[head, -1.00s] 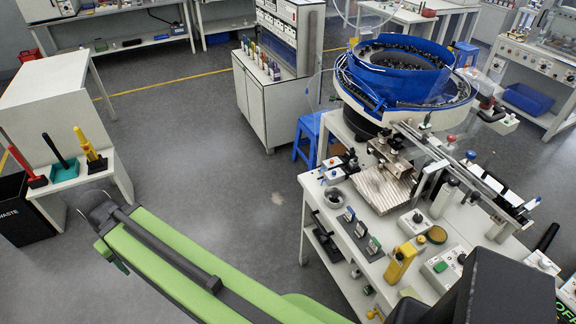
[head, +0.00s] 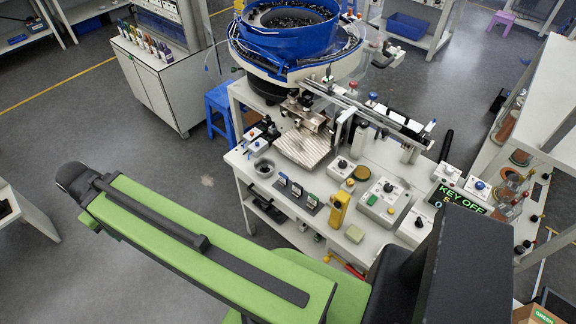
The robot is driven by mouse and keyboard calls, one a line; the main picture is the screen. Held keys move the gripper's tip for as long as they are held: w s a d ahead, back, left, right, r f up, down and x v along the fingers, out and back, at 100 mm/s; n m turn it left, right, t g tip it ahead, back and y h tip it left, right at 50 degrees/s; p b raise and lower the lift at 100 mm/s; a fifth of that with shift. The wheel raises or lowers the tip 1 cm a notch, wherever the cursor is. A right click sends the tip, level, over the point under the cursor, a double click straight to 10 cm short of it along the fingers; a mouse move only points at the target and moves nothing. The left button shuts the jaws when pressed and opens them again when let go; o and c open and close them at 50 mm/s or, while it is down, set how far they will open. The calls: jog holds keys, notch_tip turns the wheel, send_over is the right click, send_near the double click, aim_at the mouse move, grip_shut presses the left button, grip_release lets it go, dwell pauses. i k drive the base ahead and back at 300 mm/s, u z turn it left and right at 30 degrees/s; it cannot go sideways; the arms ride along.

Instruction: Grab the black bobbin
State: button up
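I cannot pick out a black bobbin for certain in the head view. The dark upright piece on a teal base that stood on the left table earlier is out of frame. A small dark item (head: 5,208) shows at the left edge on a white table, too cut off to identify. My green arm crosses the lower left, and my gripper is not visible.
A white workbench (head: 240,158) with a blue bowl feeder (head: 290,38), a yellow device (head: 339,210) and control boxes stands ahead. A blue stool (head: 218,112) is beside it. A shelf unit (head: 560,95) stands at right. Grey floor (head: 130,140) is clear on the left.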

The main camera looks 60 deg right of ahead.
aim_at(265, 169)
jog(key=z, duration=4.9)
jog(key=i, duration=0.1)
jog(key=u, duration=2.45)
jog(key=k, duration=1.55)
jog(key=u, duration=0.55)
jog(key=i, duration=1.05)
jog(key=z, duration=0.1)
